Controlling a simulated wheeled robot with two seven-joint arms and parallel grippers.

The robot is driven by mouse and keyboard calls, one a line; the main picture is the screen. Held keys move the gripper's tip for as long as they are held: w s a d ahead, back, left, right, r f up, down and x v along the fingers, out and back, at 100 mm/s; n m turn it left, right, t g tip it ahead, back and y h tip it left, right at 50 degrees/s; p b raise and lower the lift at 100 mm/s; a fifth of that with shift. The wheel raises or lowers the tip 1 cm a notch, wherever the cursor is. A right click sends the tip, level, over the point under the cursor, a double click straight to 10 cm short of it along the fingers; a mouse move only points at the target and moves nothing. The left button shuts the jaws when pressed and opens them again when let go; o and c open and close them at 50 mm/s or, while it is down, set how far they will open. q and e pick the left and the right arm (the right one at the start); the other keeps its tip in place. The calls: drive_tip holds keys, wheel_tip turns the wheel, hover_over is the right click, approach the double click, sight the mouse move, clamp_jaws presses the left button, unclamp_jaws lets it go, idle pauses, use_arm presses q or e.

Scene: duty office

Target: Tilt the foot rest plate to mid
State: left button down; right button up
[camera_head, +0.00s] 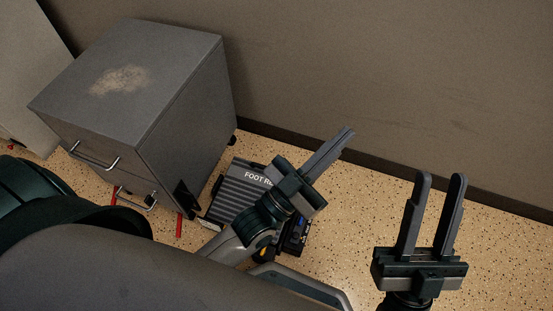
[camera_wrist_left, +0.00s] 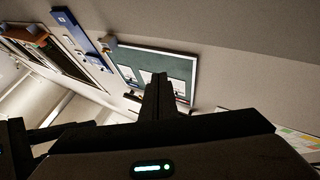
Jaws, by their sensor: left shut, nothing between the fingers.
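The foot rest (camera_head: 240,190) is a dark ribbed plate with white lettering on the floor, just right of the grey cabinet. My left gripper (camera_head: 345,135) is shut and empty. In the head view it lies over the right part of the foot rest and hides much of it, with its fingers pointing up and right past the plate. It also shows in the left wrist view (camera_wrist_left: 158,82), pointing at the room's wall; the foot rest is not in that view. My right gripper (camera_head: 438,180) is open and empty, well right of the foot rest. The plate's exact tilt cannot be told.
A grey drawer cabinet (camera_head: 150,85) on casters stands left of the foot rest. A wall (camera_head: 380,70) runs behind. A blue and black item (camera_head: 297,236) is partly hidden below my left gripper. Speckled floor (camera_head: 350,215) is free between the grippers.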

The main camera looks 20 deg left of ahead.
use_arm(q)
drive_tip(key=s+a+r+n+t+y, duration=0.2)
drive_tip(key=s+a+r+t, duration=0.3)
drive_tip(key=s+r, duration=0.5)
drive_tip(key=shift+s+a+n, duration=0.3)
drive_tip(key=shift+a+n, duration=0.2)
drive_tip(key=shift+a, duration=0.3)
